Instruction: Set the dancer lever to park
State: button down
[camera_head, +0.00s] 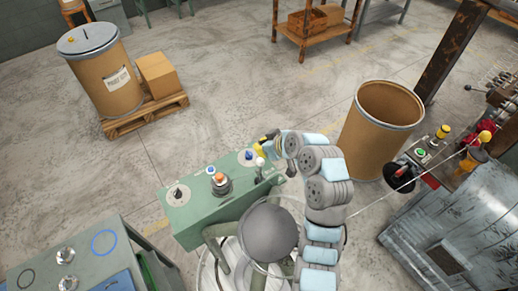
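A green control box (215,225) stands in the lower middle. On its top are a black knob (178,194), an orange-red button (219,178), blue buttons and a pale button (260,162). My grey and light-blue arm reaches up from the bottom and bends left. My gripper (266,147) is at the box's upper right corner, close to the pale button; whether it touches anything is unclear. Its fingers are too small to read. I cannot tell for sure which part is the dancer lever. A lever with a yellow-red knob (485,138) stands on the machine at the right.
An open brown drum (380,130) stands right of my arm. A thin wire (420,181) runs past it to the right-hand machine (455,235). A lidded drum (105,75) and a carton (157,74) sit on a pallet at upper left. The floor between is clear.

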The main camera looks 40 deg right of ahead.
notch_tip(320, 180, down, 7)
jog(key=w+p, duration=0.2)
jog(key=shift+w, duration=0.3)
dwell(0.8)
jog(key=shift+s+b, duration=0.1)
jog(key=shift+b, duration=0.4)
